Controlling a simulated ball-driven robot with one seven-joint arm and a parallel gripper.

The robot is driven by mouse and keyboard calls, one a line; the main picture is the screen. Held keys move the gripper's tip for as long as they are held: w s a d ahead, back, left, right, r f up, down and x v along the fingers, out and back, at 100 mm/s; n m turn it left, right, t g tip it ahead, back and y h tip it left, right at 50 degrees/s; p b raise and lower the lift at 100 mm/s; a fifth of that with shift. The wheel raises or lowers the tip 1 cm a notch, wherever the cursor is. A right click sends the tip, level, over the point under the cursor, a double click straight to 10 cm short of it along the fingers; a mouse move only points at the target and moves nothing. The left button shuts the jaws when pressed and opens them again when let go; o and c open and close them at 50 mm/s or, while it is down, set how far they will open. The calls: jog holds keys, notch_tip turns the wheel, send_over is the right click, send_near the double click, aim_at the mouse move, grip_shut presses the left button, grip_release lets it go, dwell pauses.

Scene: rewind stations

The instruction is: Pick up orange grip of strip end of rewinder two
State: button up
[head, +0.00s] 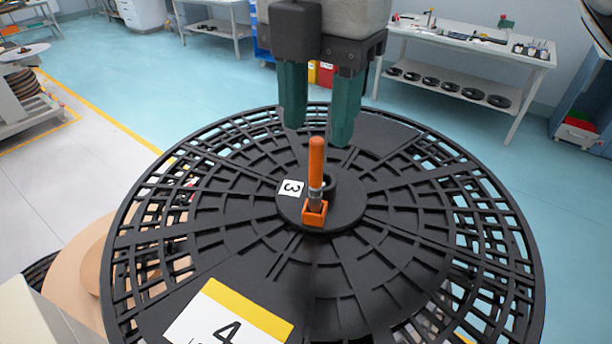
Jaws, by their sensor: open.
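An orange grip (316,163) stands upright near the hub of a large black slotted reel (240,255). A grey collar joins it to a small orange block (315,213) at its foot. My gripper (317,135) is above the hub with its two green fingers apart and pointing down. In the picture the fingertips lie to either side of the grip's top. I cannot tell how much height or depth separates them. Nothing is held. A white tag on the hub (290,187) reads 3. No label for rewinder two and no strip shows clearly.
A white and yellow card reading 4 (228,320) lies on the reel's near side. A white workbench (470,52) with black reels on its lower shelf stands at the back right. Another machine (28,95) stands at far left. Blue floor is clear beyond the reel.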

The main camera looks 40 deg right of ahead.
aim_at(316, 177)
notch_tip(316, 177, down, 9)
jog(key=shift+s+a+r, duration=0.1)
jog(key=shift+r, duration=0.05)
dwell(0.4)
grip_shut()
dwell(0.3)
